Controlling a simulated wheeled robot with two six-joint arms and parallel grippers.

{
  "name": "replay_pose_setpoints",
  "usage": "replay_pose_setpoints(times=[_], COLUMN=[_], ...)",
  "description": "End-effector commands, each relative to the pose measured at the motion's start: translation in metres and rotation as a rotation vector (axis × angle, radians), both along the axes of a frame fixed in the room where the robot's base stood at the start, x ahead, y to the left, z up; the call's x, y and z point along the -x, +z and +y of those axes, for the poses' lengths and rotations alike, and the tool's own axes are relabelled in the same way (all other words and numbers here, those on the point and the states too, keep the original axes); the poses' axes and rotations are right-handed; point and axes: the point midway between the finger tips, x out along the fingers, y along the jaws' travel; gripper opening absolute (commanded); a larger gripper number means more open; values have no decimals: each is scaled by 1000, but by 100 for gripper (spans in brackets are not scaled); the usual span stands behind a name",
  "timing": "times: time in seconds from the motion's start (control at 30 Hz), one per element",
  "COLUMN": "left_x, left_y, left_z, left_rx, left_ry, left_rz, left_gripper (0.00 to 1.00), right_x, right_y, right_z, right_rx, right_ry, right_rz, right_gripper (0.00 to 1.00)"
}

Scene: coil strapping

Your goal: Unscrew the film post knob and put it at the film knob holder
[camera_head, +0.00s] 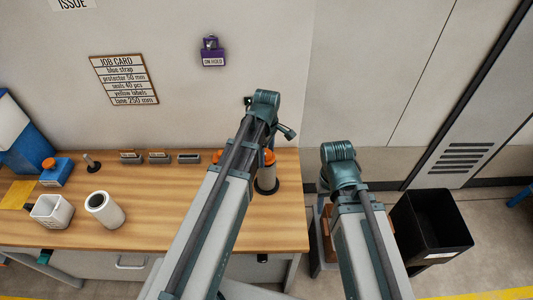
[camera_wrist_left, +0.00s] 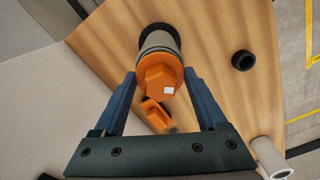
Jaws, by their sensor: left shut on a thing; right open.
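The orange knob (camera_wrist_left: 160,75), with a hexagonal top and a small white mark, sits on the grey film post in the left wrist view. My left gripper (camera_wrist_left: 160,88) has its two blue fingers on either side of the knob and is shut on it. In the head view, the film post (camera_head: 267,180) stands upright on a black base at the bench's right end, partly hidden by my left arm. My right gripper (camera_head: 326,184) is open beside the bench's right end, its fingers mostly hidden. I cannot make out which thing is the film knob holder.
A black ring (camera_wrist_left: 243,61) lies on the bench near the post. Another orange part (camera_wrist_left: 155,115) shows below the knob. A white roll (camera_head: 104,209), a white cup (camera_head: 52,211) and a blue box (camera_head: 56,173) stand left. A black bin (camera_head: 432,228) stands on the floor at right.

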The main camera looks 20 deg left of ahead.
Motion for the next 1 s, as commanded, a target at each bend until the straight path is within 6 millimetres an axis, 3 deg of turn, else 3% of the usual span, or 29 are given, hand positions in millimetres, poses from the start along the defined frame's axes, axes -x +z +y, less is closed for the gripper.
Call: replay_pose_setpoints(times=[0.23, 0.67, 1.0], left_x=[0, 0, 0], left_y=[0, 0, 0], left_z=[0, 0, 0], left_rx=[0, 0, 0], left_ry=[263, 328, 774], left_rz=[0, 0, 0], left_gripper=[0, 0, 0], right_x=[0, 0, 0], right_y=[0, 0, 0], right_z=[0, 0, 0], right_rx=[0, 0, 0], right_ry=[0, 0, 0], right_rz=[0, 0, 0], right_gripper=[50, 50, 50])
